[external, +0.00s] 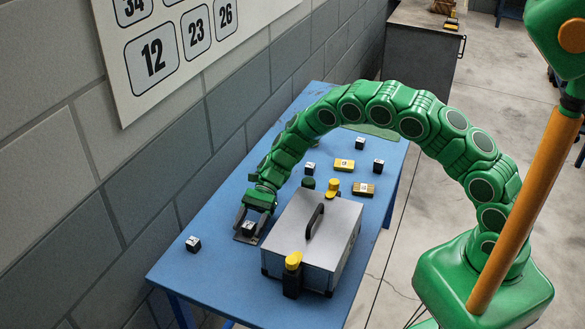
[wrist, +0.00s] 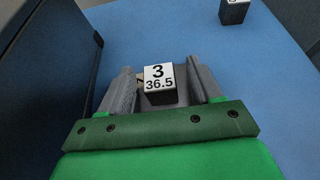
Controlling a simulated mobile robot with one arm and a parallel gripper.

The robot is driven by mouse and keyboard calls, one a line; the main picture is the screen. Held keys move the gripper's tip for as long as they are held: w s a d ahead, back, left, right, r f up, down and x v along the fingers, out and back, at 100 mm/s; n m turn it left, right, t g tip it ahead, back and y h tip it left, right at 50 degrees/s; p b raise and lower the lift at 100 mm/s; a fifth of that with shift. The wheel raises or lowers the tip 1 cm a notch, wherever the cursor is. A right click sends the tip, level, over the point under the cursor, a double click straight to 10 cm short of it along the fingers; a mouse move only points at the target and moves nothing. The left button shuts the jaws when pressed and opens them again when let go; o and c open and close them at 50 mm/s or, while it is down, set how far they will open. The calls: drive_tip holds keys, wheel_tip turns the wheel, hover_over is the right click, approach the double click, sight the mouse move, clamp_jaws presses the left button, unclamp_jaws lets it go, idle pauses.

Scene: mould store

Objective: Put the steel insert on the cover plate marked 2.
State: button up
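My gripper (external: 248,233) points down at the table's left edge in the external view. A small dark block with a white top (external: 249,228) stands between its fingers. In the wrist view this block (wrist: 158,77) is marked "3" and "36.5". My gripper (wrist: 162,78) appears open, one finger on each side with narrow gaps. A grey plate shows under the block in the external view. Yellow-brown labelled plates (external: 344,165) and (external: 363,189) lie farther back; their marks are too small to read. I cannot tell which thing is the cover plate marked 2 or the steel insert.
A large grey metal box (external: 322,240) with a black handle and yellow-topped clamps stands right of my gripper. Similar small blocks stand at the front left (external: 193,244) and farther back (external: 378,165).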

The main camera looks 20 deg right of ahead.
sight(249, 224)
drive_tip(key=shift+r, duration=0.15)
drive_tip(key=shift+w+d+r, duration=0.25)
drive_tip(key=shift+w+d, duration=0.1)
drive_tip(key=shift+w, duration=0.05)
drive_tip(key=shift+v, duration=1.05)
wheel_tip(249, 224, up, 7)
drive_tip(key=shift+s, duration=0.1)
